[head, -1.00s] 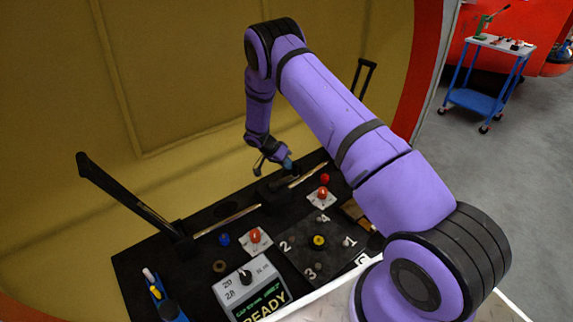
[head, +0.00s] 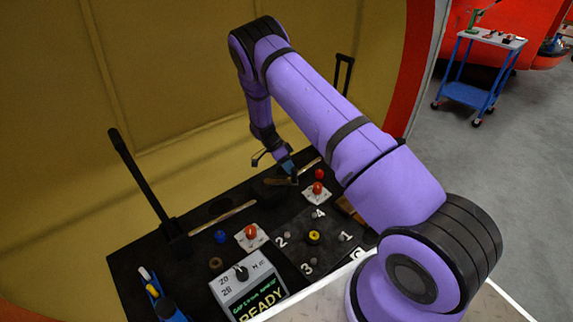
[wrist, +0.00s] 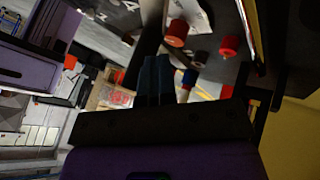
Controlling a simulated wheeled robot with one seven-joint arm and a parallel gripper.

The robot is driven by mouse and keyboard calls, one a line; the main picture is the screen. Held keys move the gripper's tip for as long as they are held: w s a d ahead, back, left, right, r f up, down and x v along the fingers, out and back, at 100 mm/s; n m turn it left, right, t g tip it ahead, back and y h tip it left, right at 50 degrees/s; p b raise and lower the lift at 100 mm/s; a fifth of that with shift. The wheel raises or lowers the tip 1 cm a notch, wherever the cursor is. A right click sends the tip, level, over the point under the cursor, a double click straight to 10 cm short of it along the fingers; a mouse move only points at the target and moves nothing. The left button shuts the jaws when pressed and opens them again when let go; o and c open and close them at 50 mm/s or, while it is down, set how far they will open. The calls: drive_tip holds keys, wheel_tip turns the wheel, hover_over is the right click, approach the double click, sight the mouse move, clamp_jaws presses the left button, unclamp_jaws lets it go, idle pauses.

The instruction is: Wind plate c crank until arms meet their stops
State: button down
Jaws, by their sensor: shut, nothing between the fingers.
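The black wind plate (head: 140,270) lies across the nose floor. A long black arm (head: 140,180) rises at its left, and a shorter black arm (head: 345,75) stands at the right. A thin brass link (head: 225,216) runs from the left arm's foot toward the middle; another brass link (head: 309,165) shows at the right. My gripper (head: 288,168) is at the middle of this linkage, beside a short brass-coloured piece (head: 280,182), perhaps the crank. In the wrist view my gripper (wrist: 155,62) has its fingers together, empty. Contact with the crank cannot be told.
A grey torque box (head: 248,284) reading READY stands in front. Red knobs (head: 251,231) (head: 318,187), a blue knob (head: 221,237) and a numbered plate with a yellow centre (head: 314,237) lie nearby. A blue marker holder (head: 165,306) is front left; a blue cart (head: 470,85) stands beyond.

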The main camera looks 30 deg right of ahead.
drive_tip(key=s+m, duration=0.1)
drive_tip(key=s+m+y, duration=0.1)
drive_tip(key=m, duration=0.1)
drive_tip(key=shift+s+a+g+y, duration=0.1)
drive_tip(key=shift+a+g+y, duration=0.2)
drive_tip(key=shift+a+g, duration=0.1)
drive_tip(key=s+a+m+t+y, duration=0.1)
drive_tip(key=s+a+m+y, duration=0.3)
drive_tip(key=a+m+y, duration=0.3)
drive_tip(key=shift+s+a+m+t+y, duration=0.25)
drive_tip(key=shift+a+m, duration=0.7)
drive_tip(key=shift+m, duration=1.75)
drive_tip(key=shift+w+a, duration=0.1)
drive_tip(key=shift+w, duration=0.1)
drive_tip(key=shift+w+r, duration=0.1)
drive_tip(key=shift+r, duration=0.05)
wheel_tip(320, 180, up, 9)
hover_over(283, 183)
drive_tip(key=shift+f, duration=0.2)
